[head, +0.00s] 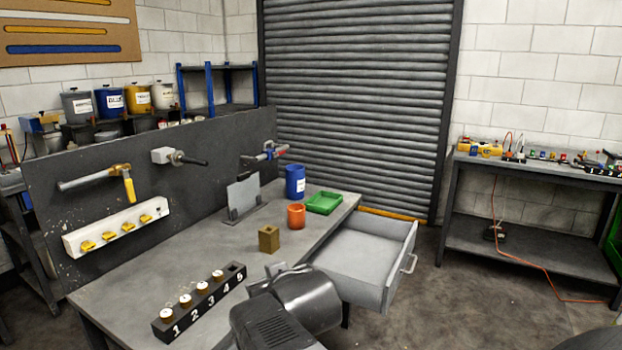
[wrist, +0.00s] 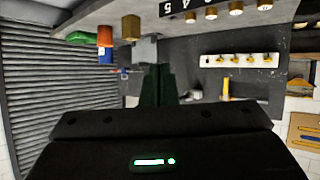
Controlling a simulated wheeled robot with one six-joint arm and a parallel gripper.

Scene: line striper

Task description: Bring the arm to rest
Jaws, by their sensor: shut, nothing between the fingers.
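My gripper (wrist: 157,70) shows in the wrist view as two dark fingers close together, shut and empty. That view is upside down, with the workbench along its top. In the head view, dark grey links of my arm (head: 300,300) stand in front of the workbench (head: 190,275) at the lower middle. The gripper's fingers cannot be made out there. Nothing is seen touching the fingers in the wrist view.
A numbered black rack (head: 200,302), a brown block (head: 268,239), an orange cup (head: 296,216), a blue can (head: 295,181) and a green tray (head: 324,203) are on the bench. An open drawer (head: 385,290) juts out right of my arm.

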